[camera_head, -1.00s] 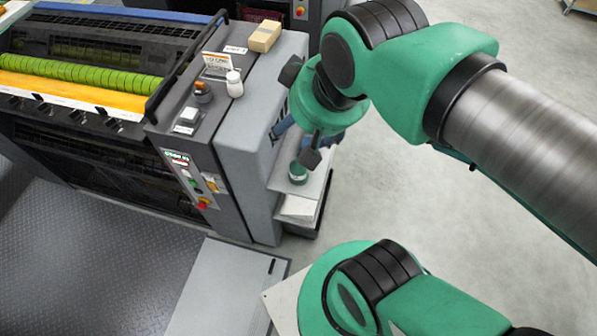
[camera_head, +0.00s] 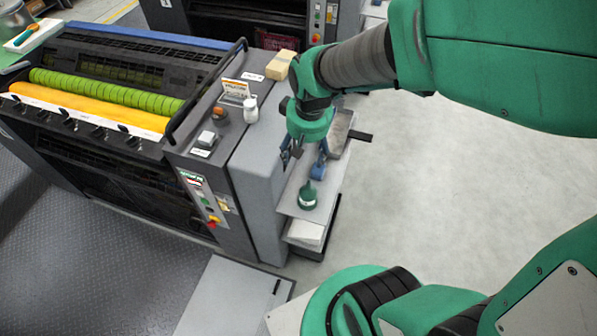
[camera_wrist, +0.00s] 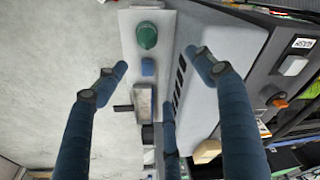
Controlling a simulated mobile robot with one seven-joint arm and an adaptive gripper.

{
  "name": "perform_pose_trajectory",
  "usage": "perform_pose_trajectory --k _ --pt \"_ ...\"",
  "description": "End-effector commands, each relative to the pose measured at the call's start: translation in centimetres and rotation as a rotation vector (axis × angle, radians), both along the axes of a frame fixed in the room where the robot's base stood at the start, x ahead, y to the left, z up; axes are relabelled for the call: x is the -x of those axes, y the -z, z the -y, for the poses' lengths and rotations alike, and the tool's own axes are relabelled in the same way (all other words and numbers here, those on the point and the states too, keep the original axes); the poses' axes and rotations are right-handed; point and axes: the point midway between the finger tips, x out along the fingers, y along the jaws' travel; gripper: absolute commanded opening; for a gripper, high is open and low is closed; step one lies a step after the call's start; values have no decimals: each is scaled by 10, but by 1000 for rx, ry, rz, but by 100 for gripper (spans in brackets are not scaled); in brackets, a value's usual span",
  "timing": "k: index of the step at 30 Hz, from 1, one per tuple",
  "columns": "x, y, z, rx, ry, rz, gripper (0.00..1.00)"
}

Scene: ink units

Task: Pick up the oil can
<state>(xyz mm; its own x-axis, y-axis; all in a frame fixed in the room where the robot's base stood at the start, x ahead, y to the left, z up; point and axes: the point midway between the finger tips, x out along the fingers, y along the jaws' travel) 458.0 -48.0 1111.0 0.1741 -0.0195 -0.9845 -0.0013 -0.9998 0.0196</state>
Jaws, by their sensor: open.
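The oil can (camera_head: 308,196) is green with a light band and a thin upright spout. It stands on the front part of a narrow shelf (camera_head: 289,200) at the machine's side. In the wrist view the oil can (camera_wrist: 147,36) shows from above, near the top. My gripper (camera_head: 303,154) is open and empty, above the shelf and farther back than the can. Its dark blue fingers (camera_wrist: 158,64) are spread apart in the wrist view, with the can beyond the fingertips. Nothing hides the can's body.
The grey machine cabinet (camera_head: 262,165) borders the shelf and carries a white bottle (camera_head: 250,110). Open floor (camera_head: 430,180) lies right.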

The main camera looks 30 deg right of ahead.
Motion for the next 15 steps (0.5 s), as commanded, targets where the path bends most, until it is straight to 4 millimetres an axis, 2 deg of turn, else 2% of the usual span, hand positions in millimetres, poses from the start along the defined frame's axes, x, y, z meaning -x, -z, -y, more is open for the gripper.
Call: perform_pose_trajectory --k 3,9,15 --pt "-9 37 10 -4 2 -59 70" --pt "-16 93 23 -13 2 -132 70" --pt "-15 125 29 -19 0 -170 70"
